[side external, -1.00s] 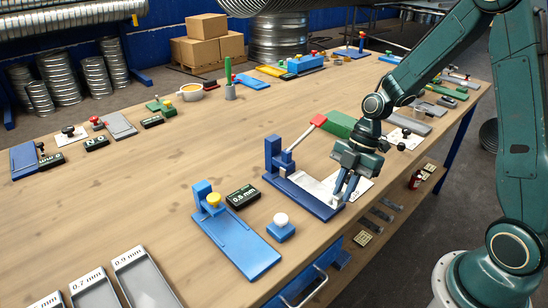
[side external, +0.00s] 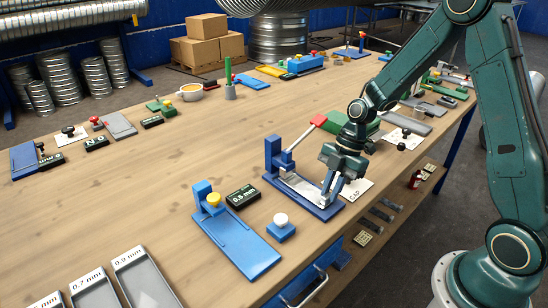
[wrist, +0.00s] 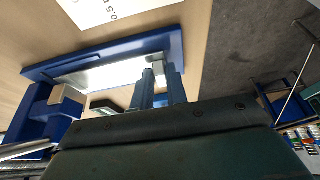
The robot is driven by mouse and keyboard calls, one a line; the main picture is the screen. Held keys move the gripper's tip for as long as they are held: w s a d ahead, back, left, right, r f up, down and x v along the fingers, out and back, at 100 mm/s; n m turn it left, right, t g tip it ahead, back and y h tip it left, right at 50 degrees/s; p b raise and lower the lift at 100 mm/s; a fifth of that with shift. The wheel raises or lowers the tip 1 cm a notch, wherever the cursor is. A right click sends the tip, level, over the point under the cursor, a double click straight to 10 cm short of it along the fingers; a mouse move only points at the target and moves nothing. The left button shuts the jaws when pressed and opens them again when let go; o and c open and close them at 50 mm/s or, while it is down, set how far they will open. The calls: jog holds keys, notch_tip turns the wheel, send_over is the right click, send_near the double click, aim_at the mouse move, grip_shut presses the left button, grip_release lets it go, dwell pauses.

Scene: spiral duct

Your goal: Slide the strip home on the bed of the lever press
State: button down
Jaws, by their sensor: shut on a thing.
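The blue lever press (side external: 274,160) with its red-tipped lever stands on the table's near side, its flat bed (side external: 327,216) reaching toward the right front. The silver strip (side external: 304,188) lies along the bed, its far end close to the press column. It also shows bright in the wrist view (wrist: 105,74), inside the blue bed rim (wrist: 50,66). My gripper (side external: 331,196) points down over the near end of the strip and is shut on it. In the wrist view my fingers (wrist: 160,76) cover that end, so the exact grip is hidden.
A white card (side external: 357,189) lies just right of the bed. A black 0.5 mm block (side external: 243,196), a white-knobbed blue block (side external: 281,227) and a blue fixture with a yellow knob (side external: 236,240) stand left of the press. The table's middle is clear.

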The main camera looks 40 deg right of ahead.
jog(key=shift+w, duration=0.8)
jog(key=shift+w+f, duration=0.15)
jog(key=shift+w, duration=0.2)
dwell(0.4)
jog(key=c, duration=0.7)
grip_release()
jog(key=shift+c, duration=0.2)
notch_tip(320, 180, up, 7)
dwell(0.9)
dwell(0.3)
